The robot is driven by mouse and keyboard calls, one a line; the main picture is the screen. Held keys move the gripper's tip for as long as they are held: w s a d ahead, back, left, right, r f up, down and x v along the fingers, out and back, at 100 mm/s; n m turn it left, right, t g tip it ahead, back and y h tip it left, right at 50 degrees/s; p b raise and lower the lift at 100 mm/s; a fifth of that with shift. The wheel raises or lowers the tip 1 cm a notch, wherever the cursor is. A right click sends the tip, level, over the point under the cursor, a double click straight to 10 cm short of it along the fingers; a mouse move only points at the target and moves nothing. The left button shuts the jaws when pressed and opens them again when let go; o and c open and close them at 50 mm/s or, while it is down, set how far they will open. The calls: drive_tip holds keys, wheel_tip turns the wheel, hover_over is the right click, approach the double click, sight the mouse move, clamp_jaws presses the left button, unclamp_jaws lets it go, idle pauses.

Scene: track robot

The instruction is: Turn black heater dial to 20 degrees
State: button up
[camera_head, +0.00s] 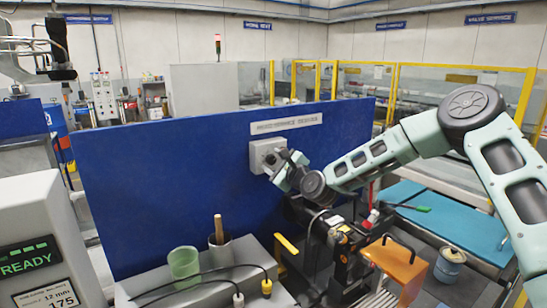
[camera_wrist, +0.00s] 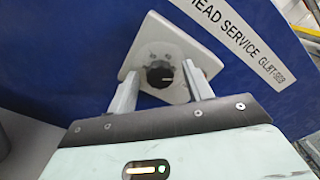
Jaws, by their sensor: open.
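The black heater dial (camera_wrist: 160,75) sits at the centre of a square white plate (camera_wrist: 150,42) on a blue panel. In the wrist view it lies just beyond and between the two fingertips of my gripper (camera_wrist: 158,92). The fingers are apart, one on each side of the dial; I cannot tell whether they touch it. Grey marks surround the dial, too small to read, so its setting cannot be told. In the head view my gripper (camera_head: 277,164) is at the white plate (camera_head: 262,153), and the dial is largely hidden by it.
The blue panel (camera_head: 170,190) stands upright behind a grey bench with a green cup (camera_head: 184,262) and a dark cup (camera_head: 219,250) holding a wooden handle.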

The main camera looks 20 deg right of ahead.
drive_tip(key=shift+w+a, duration=0.1)
drive_tip(key=shift+w, duration=0.15)
drive_tip(key=c, duration=1)
drive_tip(key=shift+f+n+b, duration=0.15)
drive_tip(key=shift+n+b, duration=0.15)
drive_tip(key=shift+b, duration=0.15)
